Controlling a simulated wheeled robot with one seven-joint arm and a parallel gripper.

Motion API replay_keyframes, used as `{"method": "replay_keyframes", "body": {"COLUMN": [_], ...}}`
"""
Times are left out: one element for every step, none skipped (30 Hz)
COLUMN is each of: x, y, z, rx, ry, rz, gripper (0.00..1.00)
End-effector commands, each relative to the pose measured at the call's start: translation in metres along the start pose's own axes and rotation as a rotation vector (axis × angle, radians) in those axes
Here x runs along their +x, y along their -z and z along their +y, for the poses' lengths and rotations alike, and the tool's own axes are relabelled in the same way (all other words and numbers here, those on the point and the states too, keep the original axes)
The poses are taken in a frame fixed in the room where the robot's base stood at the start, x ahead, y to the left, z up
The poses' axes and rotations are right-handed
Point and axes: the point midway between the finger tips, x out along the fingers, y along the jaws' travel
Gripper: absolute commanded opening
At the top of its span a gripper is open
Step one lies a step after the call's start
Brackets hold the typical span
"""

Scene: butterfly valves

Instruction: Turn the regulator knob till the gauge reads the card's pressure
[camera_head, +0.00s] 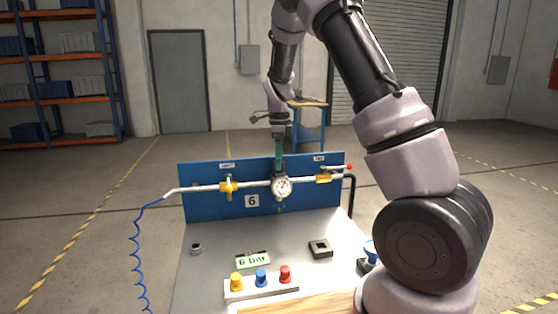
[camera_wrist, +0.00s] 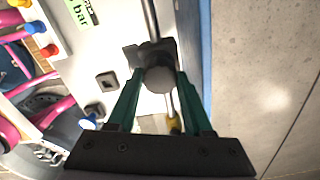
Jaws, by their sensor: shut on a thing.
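The regulator knob (camera_wrist: 160,79) is a dark grey round cap on the pipe, seen end-on in the wrist view. My gripper (camera_wrist: 158,84) is shut on it, one green finger on each side. In the head view my gripper (camera_head: 279,167) comes down from above onto the regulator, and the knob is mostly hidden there. The round white gauge (camera_head: 281,186) sits just below on the blue panel; its dark needle is too small to read surely. The card (camera_head: 253,261) lies on the bench and reads "6 bar"; part of it shows in the wrist view (camera_wrist: 80,12).
A yellow valve (camera_head: 228,187) is left of the gauge, another (camera_head: 323,178) with a red-tipped lever right. A plate (camera_head: 252,201) reads "6". Yellow, blue and red pegs (camera_head: 261,278) and a dark square block (camera_head: 320,248) stand on the bench. A blue hose (camera_head: 137,235) hangs left.

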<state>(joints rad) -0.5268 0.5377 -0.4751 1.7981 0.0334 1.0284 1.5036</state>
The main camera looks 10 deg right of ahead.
Motion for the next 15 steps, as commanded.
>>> {"method": "replay_keyframes", "body": {"x": [-0.0002, -0.0003, -0.0003, -0.0003, -0.0003, -0.0004, -0.0004, -0.0004, -0.0004, -0.0004, -0.0004, -0.0004, -0.0004, -0.0004, -0.0003], "y": [-0.0004, -0.0004, -0.0007, -0.0008, -0.0006, -0.0002, -0.0001, -0.0003, -0.0007, -0.0008, -0.0007, -0.0004, -0.0003, -0.0002, -0.0002], "z": [-0.0003, -0.0003, -0.0002, -0.0002, -0.0002, -0.0004, -0.0004, -0.0003, -0.0002, -0.0001, -0.0002, -0.0003, -0.0003, -0.0004, -0.0003], "rx": [0.038, 0.064, 0.095, 0.117, 0.139, 0.167, 0.187, 0.205, 0.227, 0.244, 0.259, 0.277, 0.29, 0.3, 0.313], "ry": [0.002, 0.002, 0.002, 0.002, 0.002, 0.002, 0.002, 0.002, 0.001, 0.001, 0.001, 0.001, 0.001, 0.001, 0.001], "rz": [0.0, 0.0, 0.0, 0.0, 0.0, 0.0, 0.0, 0.0, -0.001, -0.001, -0.001, -0.001, 0.0, 0.0, 0.0], "gripper": [0.0, 0.0, 0.0, 0.0, 0.0, 0.0, 0.0, 0.0, 0.0, 0.0, 0.0, 0.0, 0.0, 0.0, 0.0]}}
